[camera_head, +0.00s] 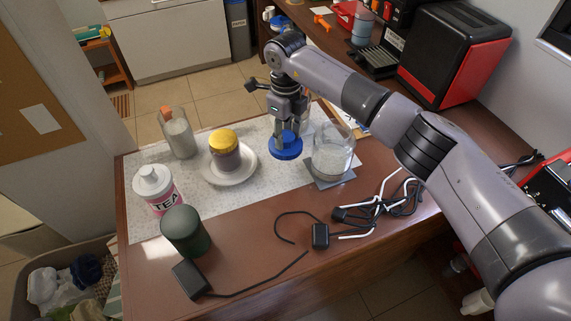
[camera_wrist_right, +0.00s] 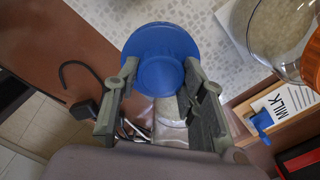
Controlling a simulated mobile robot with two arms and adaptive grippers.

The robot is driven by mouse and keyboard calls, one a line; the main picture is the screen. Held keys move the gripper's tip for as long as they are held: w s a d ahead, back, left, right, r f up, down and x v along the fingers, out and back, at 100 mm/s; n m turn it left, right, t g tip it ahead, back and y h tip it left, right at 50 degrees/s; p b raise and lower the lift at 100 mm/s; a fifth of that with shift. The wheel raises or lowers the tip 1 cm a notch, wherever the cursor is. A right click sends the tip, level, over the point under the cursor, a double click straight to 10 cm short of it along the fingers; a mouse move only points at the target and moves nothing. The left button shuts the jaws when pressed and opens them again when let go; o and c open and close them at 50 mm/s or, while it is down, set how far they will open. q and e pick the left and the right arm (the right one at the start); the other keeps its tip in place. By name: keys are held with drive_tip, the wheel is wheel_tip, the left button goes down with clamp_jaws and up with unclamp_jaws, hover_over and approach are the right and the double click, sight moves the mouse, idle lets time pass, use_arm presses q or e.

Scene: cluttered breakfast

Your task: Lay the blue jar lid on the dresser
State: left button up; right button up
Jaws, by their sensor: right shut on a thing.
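The blue jar lid (camera_head: 286,150) is in my right gripper (camera_head: 288,135), which points down over the patterned cloth on the dresser (camera_head: 240,228). In the right wrist view the round lid (camera_wrist_right: 160,45) sits between the two fingertips (camera_wrist_right: 160,72), which are shut on its raised middle part. I cannot tell whether the lid touches the cloth or hangs just above it. A glass jar with pale contents (camera_head: 331,155) stands just right of the lid. My left gripper is not in view.
A yellow-lidded jar (camera_head: 224,150) on a white plate (camera_head: 246,172), a glass jar (camera_head: 178,133), a tea canister (camera_head: 157,187) and a dark green canister (camera_head: 186,232) stand to the left. Black cables and an adapter (camera_head: 320,236) lie in front. Cloth between plate and lid is clear.

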wheel_tip(320, 180, down, 9)
drive_tip(key=b, duration=0.4)
drive_tip(key=shift+r, duration=0.2)
drive_tip(key=o, duration=1.3)
drive_tip(key=shift+c, duration=0.2)
drive_tip(key=shift+o, duration=0.2)
